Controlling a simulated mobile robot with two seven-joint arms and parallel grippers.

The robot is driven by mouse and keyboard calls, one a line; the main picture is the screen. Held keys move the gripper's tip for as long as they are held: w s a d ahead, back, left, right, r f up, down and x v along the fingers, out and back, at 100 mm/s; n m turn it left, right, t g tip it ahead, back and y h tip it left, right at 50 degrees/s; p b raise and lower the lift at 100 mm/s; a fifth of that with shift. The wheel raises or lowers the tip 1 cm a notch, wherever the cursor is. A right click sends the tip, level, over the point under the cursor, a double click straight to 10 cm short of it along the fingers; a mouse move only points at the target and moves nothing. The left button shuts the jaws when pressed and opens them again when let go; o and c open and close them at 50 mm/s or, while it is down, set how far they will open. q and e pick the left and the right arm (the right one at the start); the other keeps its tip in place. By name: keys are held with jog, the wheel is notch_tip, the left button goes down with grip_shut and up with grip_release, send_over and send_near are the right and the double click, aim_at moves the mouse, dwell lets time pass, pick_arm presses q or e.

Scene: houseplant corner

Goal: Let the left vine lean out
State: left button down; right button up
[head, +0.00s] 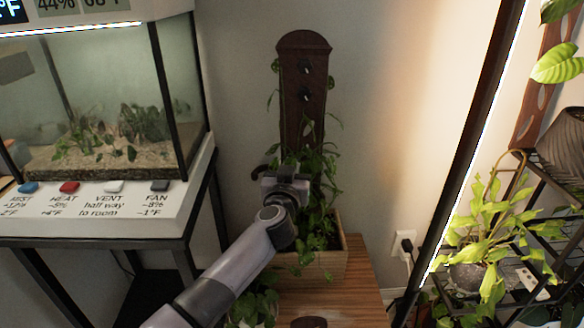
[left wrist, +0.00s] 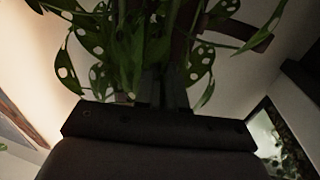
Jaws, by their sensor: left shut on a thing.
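A leafy vine (head: 318,165) with holed leaves grows from a wooden planter box (head: 312,266) against a dark brown post (head: 304,75). A short brown wooden arm (head: 259,173) sticks out to the left low on the post; it shows in the left wrist view (left wrist: 252,38), its tip curved. My left gripper (head: 287,180) is in front of the post and leaves, just right of the arm's tip. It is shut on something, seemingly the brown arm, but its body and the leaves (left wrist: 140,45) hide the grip. My right gripper is not in view.
A glass terrarium (head: 95,120) on a white stand with coloured buttons is at the left. The planter stands on a wooden table (head: 350,298). A dark shelf frame with a potted plant (head: 490,235) is at the right. A wall outlet (head: 403,245) is behind.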

pick_arm(q)
jog(key=shift+a, duration=0.1)
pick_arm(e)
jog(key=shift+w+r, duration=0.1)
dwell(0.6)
pick_arm(q)
jog(key=s+a+f+n+t, duration=0.1)
jog(key=a+f+n, duration=0.3)
jog(key=a+n, duration=0.3)
jog(key=a, duration=0.4)
jog(key=shift+s+a+f+b, duration=0.15)
jog(key=shift+a+b, duration=0.25)
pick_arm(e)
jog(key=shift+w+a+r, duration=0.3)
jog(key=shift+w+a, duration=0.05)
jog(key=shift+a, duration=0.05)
